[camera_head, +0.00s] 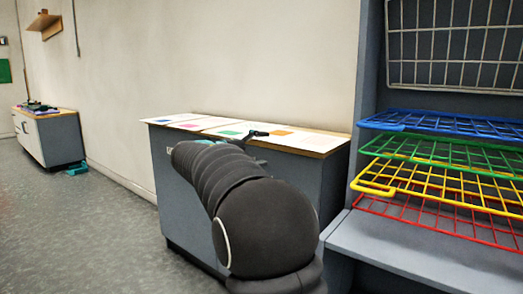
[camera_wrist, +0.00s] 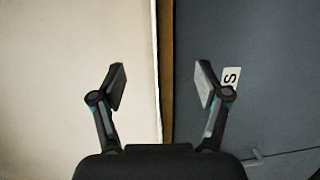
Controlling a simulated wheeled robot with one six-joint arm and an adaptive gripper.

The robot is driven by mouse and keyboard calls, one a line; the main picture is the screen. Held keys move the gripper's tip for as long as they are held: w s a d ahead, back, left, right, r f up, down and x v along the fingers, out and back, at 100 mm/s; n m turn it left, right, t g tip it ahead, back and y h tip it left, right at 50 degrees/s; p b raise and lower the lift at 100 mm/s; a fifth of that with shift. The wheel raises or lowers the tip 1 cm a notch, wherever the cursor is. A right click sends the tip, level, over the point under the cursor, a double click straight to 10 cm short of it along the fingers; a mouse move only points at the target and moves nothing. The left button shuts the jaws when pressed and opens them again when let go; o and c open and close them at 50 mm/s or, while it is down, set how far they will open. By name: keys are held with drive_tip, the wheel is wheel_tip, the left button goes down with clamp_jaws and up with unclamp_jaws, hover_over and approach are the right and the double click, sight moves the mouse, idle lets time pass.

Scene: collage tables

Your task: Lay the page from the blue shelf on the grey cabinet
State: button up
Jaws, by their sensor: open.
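The grey cabinet (camera_head: 172,205) stands against the wall, with a wooden top. Several white pages with coloured patches lie on it, including an orange-patch page (camera_head: 310,142) at the right and a green-patch page (camera_head: 208,131). The blue shelf (camera_head: 440,122) is the top wire shelf of the rack, and no page shows on it. My gripper (camera_head: 257,134) is at the cabinet's front top edge. In the wrist view my gripper (camera_wrist: 162,85) is open. A pale page surface (camera_wrist: 75,70), the wooden edge and the grey front show beyond its fingers. Whether the fingers touch the page cannot be told.
Green (camera_head: 440,153), yellow (camera_head: 440,183) and red (camera_head: 440,220) wire shelves hang below the blue one, over a grey ledge (camera_head: 420,250). Another cabinet (camera_head: 55,138) with items on top stands at far left.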

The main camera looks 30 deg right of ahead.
drive_tip(key=a+r+p, duration=0.2)
drive_tip(key=r, duration=0.1)
drive_tip(key=s+r, duration=0.1)
drive_tip(key=r, duration=0.1)
drive_tip(key=shift+a+p, duration=0.4)
drive_tip(key=shift+s, duration=0.15)
